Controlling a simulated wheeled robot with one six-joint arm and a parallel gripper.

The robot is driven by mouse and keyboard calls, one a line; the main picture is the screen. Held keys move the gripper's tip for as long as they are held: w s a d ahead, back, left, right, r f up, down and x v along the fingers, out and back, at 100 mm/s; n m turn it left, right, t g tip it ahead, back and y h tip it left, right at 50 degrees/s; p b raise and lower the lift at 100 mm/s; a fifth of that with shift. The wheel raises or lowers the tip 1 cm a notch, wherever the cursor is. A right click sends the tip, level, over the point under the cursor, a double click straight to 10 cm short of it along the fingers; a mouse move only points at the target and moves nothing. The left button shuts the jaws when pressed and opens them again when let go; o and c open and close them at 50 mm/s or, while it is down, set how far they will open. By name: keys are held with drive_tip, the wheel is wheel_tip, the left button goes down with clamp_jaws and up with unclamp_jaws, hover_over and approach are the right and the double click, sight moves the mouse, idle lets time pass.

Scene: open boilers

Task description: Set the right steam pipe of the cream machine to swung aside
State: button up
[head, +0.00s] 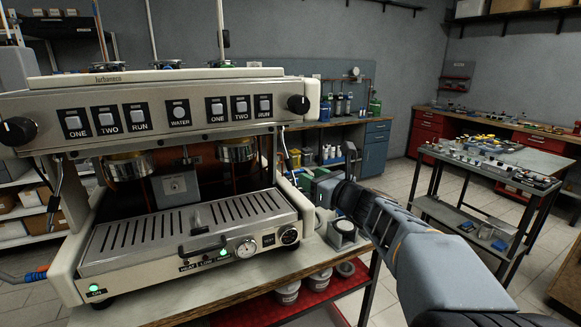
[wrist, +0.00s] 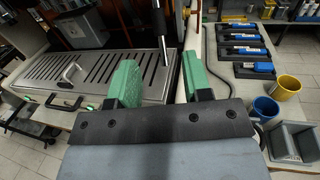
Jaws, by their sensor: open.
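The cream machine (head: 180,85) stands on a bench, with knobs, labelled buttons and a slotted drip tray (head: 190,232). Its right steam pipe (head: 287,150) hangs down at the right end of the front, dark and slim. In the wrist view the right steam pipe (wrist: 162,32) hangs over the right end of the tray. It shows in the gap between my green fingertips. My gripper (head: 322,190) is open and empty, just right of the machine's front right side; it also shows in the wrist view (wrist: 161,70). I cannot tell whether the pipe touches a finger.
The left steam pipe (head: 55,190) hangs at the machine's other end. A trolley (head: 490,165) with small parts stands at the right. Open floor lies between.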

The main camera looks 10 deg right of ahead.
sight(292, 167)
drive_tip(key=p+x, duration=0.1)
drive_tip(key=x, duration=0.8)
drive_tip(key=shift+w+a, duration=0.2)
drive_tip(key=shift+w, duration=0.05)
clamp_jaws()
